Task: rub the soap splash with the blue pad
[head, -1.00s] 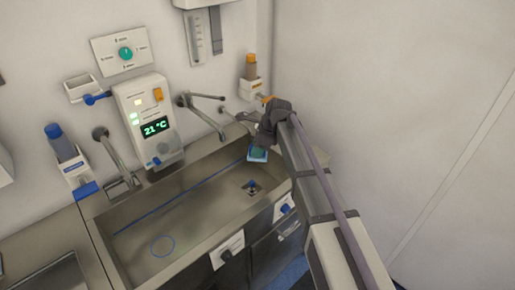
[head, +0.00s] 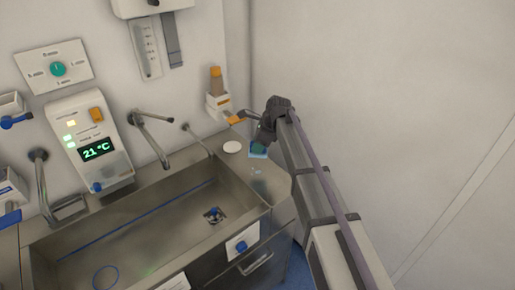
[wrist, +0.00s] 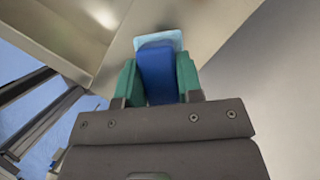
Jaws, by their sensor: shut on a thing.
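The blue pad (head: 257,151) has a blue block as its grip and a pale blue sheet underneath. My gripper (head: 261,140) is shut on the block, which shows between the teal fingers in the wrist view (wrist: 156,72). The pad is at the steel ledge right of the sink basin; I cannot tell whether it touches. Faint pale spots, which look like the soap splash (head: 257,173), lie on the ledge just in front of the pad in the head view. The splash is not distinguishable in the wrist view.
A white disc (head: 232,147) lies on the ledge just left of the pad. The sink basin (head: 150,232) opens to the left, with a tap (head: 150,130) above it. A bottle in a wall holder (head: 216,90) hangs behind. A bare wall stands to the right.

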